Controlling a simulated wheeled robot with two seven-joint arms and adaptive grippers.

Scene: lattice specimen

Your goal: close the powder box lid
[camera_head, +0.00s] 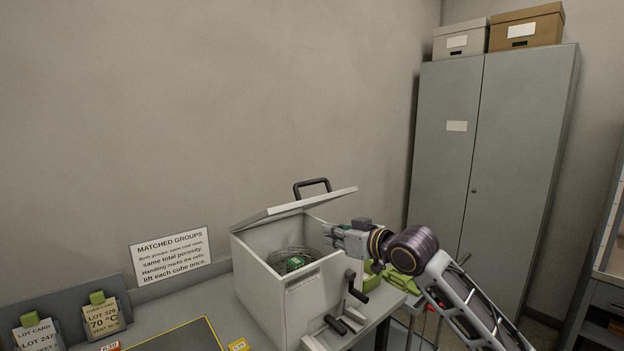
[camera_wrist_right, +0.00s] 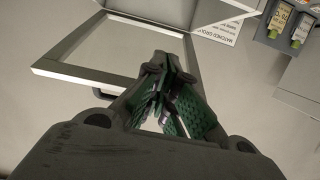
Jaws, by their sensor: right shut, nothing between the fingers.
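The powder box (camera_head: 319,295) is a pale grey box on the bench. Its lid (camera_head: 290,210) is raised and tilted, with a dark handle (camera_head: 312,184) on top. In the right wrist view the lid's rimmed underside (camera_wrist_right: 110,47) appears beyond the fingers. My right gripper (camera_head: 328,233) is shut and empty, above the box's right side and under the raised right end of the lid. Its dark green finger pads also show in the wrist view (camera_wrist_right: 162,68). I cannot tell whether it touches the lid. My left gripper is out of view.
Inside the box a round mesh basket (camera_head: 278,257) holds a green piece (camera_head: 295,263). Dark crank handles (camera_head: 357,286) stick out at the box's front right. Lot cards (camera_head: 103,318) and a sign (camera_head: 171,256) stand at left. Wall behind, cabinet (camera_head: 490,150) at right.

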